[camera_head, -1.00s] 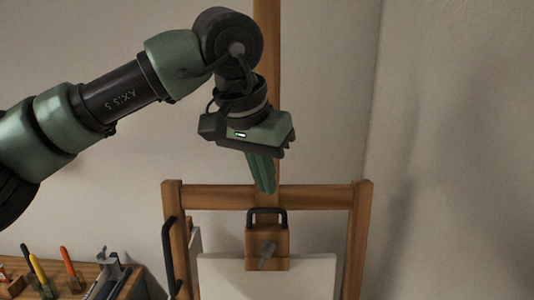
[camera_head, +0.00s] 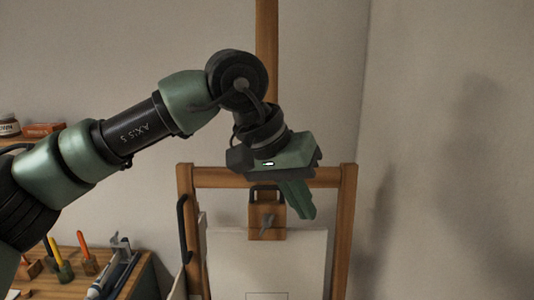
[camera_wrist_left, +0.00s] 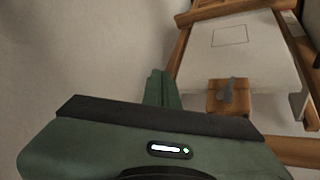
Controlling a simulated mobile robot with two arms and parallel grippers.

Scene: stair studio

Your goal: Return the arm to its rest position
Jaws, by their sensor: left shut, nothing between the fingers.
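My left arm comes in from the left in the head view. My left gripper (camera_head: 302,208) is shut and empty, its green fingers pointing down and a little right. It shows in front of the upper part of a wooden easel (camera_head: 348,225), just right of the clamp block (camera_head: 267,222) with a dark handle and grey knob. I cannot tell how far it is from the easel. In the left wrist view the shut fingers (camera_wrist_left: 161,90) show beside the clamp block (camera_wrist_left: 230,98). My right gripper is not in view.
A white canvas (camera_head: 270,262) with a small drawn rectangle stands on the easel. A wooden table (camera_head: 140,277) at lower left bears colored tools. A jar (camera_head: 8,127) and a small orange box (camera_head: 42,130) stand on a shelf at left. The right wall side is clear.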

